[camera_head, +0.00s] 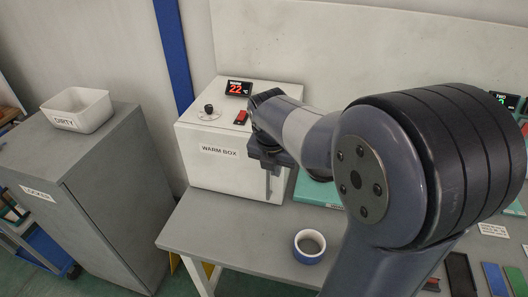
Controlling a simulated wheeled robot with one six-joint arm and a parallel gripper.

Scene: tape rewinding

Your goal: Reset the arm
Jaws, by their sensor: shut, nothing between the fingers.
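My arm reaches in from the lower right and covers much of the right half of the head view. My gripper (270,178) hangs in front of the warm box, above the table. Its fingers are shut with nothing between them.
The grey table (225,235) is clear left of the tape roll. A teal item (318,190) lies partly behind my arm. Dark and blue flat pieces (493,279) lie at the lower right. A grey locker (95,190) with a white "DIRTY" bin (77,108) stands at the left.

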